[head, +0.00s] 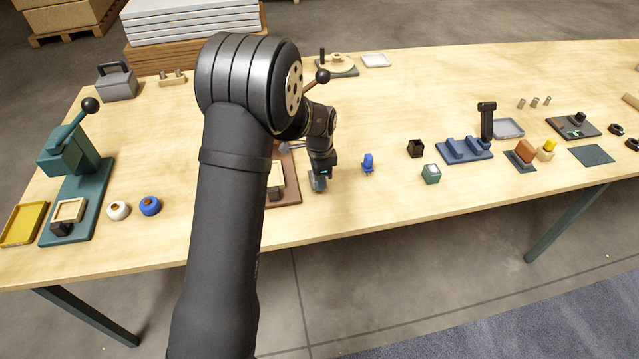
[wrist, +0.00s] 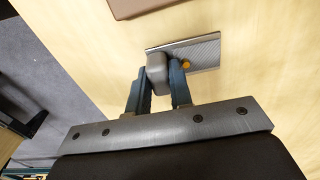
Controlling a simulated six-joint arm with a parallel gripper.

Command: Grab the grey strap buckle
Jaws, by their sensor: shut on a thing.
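My gripper (wrist: 160,85) is shut on a grey rounded block, the grey strap buckle (wrist: 157,66), in the wrist view. The blue-grey fingers press on its two sides. A flat grey ribbed plate (wrist: 205,50) lies at the buckle on the wooden table; I cannot tell whether it is part of the buckle. A small yellow round piece (wrist: 186,64) shows beside the right finger. In the head view my gripper (head: 319,178) is low over the table near the front edge, and the buckle is mostly hidden there.
A blue upright piece (head: 368,162) stands just right of my gripper. A brown board (head: 290,196) lies close on its left, partly behind my arm. A green-and-white box (head: 431,174) and a dark cup (head: 415,148) stand further right. The table's front edge is near.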

